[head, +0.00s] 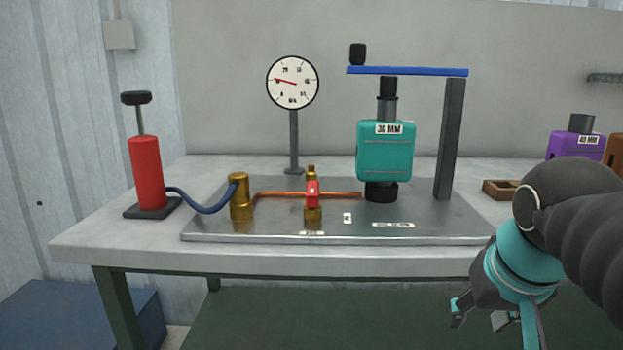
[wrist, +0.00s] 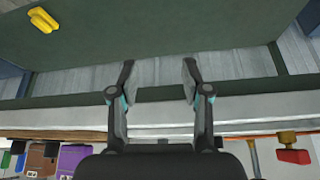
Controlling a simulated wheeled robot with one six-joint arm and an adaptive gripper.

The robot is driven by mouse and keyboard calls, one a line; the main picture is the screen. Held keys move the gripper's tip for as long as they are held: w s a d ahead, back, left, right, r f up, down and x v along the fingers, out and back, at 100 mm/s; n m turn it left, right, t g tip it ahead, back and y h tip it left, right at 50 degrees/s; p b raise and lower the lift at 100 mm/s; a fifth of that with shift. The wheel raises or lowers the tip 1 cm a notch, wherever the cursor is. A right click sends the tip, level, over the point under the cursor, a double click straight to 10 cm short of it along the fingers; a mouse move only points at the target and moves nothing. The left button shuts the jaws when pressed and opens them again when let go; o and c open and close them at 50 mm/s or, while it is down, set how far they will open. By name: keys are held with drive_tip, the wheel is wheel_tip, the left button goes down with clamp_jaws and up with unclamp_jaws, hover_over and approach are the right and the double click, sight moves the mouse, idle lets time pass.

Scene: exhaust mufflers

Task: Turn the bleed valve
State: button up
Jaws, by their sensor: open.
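The bleed valve is a small brass fitting on the copper pipe with a red handle (head: 312,193), at the middle of the metal plate (head: 215,232) in the head view. The red handle also shows at the lower right of the wrist view (wrist: 293,156). I cannot tell the handle's exact angle. My gripper (head: 480,316) is open and empty, in front of the bench and below its top, well right of the valve and apart from it. In the wrist view my gripper's two fingers (wrist: 157,75) are spread with nothing between them.
A teal muffler (head: 386,150) stands under a blue bar (head: 407,71) beside a grey post (head: 449,138). A dial gauge (head: 292,83), a brass cylinder (head: 239,197) and a red hand pump (head: 146,172) stand left. A purple muffler (head: 574,146) is at right. The bench's front edge (head: 300,262) is clear.

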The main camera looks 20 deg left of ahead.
drive_tip(key=w+a+r+n+p, duration=0.1)
drive_tip(key=w+a+r, duration=0.3)
drive_tip(key=a+r, duration=0.3)
drive_tip(key=w+a+r+p, duration=0.1)
drive_tip(key=w+a+r, duration=0.35)
drive_tip(key=r, duration=0.45)
drive_tip(key=g, duration=0.1)
approach(313, 187)
drive_tip(key=shift+n+y, duration=0.3)
drive_tip(key=b+x, duration=0.2)
drive_tip(key=x, duration=0.2)
drive_tip(key=b+x, duration=0.2)
drive_tip(key=x, duration=0.3)
drive_tip(key=shift+d+f, duration=0.1)
drive_tip(key=shift+d, duration=0.1)
clamp_jaws()
